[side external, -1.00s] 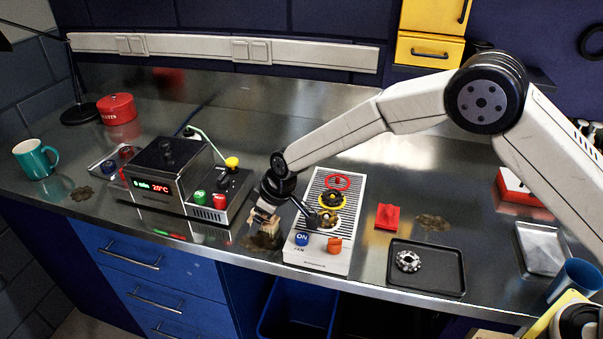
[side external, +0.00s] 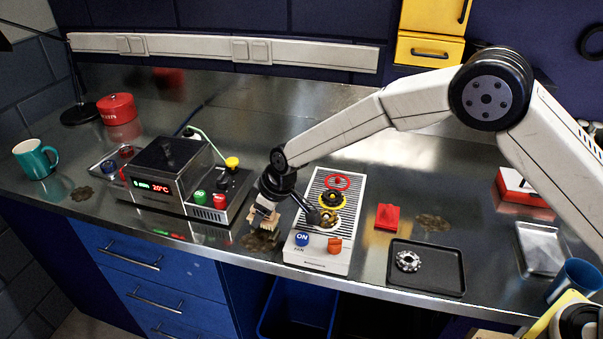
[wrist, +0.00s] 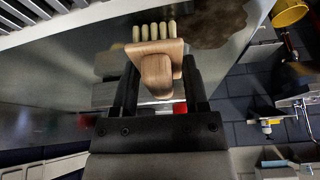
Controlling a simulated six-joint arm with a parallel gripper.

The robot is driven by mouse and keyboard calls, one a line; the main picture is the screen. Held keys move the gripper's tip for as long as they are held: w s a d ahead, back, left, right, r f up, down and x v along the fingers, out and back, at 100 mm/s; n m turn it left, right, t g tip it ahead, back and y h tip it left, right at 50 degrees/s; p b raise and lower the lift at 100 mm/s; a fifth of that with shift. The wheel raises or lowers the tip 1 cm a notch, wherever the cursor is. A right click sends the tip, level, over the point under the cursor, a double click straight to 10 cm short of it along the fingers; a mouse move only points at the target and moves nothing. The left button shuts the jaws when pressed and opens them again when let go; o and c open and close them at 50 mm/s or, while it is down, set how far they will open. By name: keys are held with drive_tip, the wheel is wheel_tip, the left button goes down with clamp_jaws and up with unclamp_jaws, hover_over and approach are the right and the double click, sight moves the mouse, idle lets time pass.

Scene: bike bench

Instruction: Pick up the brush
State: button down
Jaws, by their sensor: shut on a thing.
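The brush has a light wooden body and pale bristle tufts. In the wrist view the brush (wrist: 157,62) sits between the two dark fingers of my gripper (wrist: 160,85), which is shut on its body. The bristle tufts point away from the gripper. In the side view my gripper (side external: 266,205) points down near the bench's front edge, and the brush (side external: 262,220) hangs below it, above a dark brown stain (side external: 262,240). I cannot tell whether the bristles touch the bench.
Just right stands the white panel (side external: 322,255) with knobs and buttons. A red block (side external: 387,217) and a black tray (side external: 428,282) with a metal ring lie further right. The bench's front edge is close.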

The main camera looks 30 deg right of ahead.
wheel_tip(320, 180, up, 2)
drive_tip(key=shift+r, duration=0.15)
drive_tip(key=s+d+r, duration=0.5)
drive_tip(key=s+r, duration=0.4)
drive_tip(key=s, duration=0.4)
drive_tip(key=shift+d+r, duration=0.15)
drive_tip(key=shift+r, duration=0.25)
drive_tip(key=shift+w, duration=0.1)
drive_tip(key=w+d+r, duration=0.1)
drive_tip(key=w+d, duration=0.7)
drive_tip(key=w, duration=0.1)
drive_tip(key=shift+w+d+r, duration=0.15)
drive_tip(key=shift+w+d, duration=0.05)
drive_tip(key=shift+w, duration=0.2)
